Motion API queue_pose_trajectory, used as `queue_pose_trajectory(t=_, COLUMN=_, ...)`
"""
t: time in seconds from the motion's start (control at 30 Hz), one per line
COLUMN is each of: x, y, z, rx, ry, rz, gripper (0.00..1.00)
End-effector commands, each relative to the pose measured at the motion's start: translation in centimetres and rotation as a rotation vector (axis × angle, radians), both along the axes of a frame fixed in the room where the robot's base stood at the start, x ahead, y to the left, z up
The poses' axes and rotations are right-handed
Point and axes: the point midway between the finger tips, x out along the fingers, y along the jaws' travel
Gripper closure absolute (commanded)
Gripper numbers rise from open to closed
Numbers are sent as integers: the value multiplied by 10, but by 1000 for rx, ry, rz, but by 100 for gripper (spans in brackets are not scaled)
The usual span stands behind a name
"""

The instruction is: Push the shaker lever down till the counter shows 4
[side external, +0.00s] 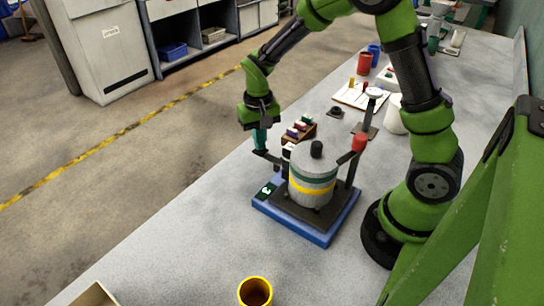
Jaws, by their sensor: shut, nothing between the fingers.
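The shaker stands on a blue base (320,238) in the middle of the bench. Its grey drum (313,172) has green and yellow bands and a black knob on top.
A yellow-rimmed cup (255,292) stands at the near edge. A brown rack (300,131) with small coloured items is behind the shaker. A white container (396,115), a clipboard (360,96) and cups stand farther back.

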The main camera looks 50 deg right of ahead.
Motion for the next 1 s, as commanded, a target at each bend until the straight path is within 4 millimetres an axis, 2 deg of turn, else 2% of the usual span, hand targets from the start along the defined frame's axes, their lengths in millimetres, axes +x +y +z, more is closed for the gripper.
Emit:
queue_pose_trajectory(t=0.37, x=-1, y=0, z=-20, rx=1, ry=3, rz=-1, gripper=100)
queue_pose_trajectory(t=0.47, x=-1, y=0, z=-19, rx=1, ry=2, rz=-1, gripper=100)
queue_pose_trajectory(t=1.0, x=0, y=0, z=32, rx=0, ry=-2, rz=-1, gripper=100)
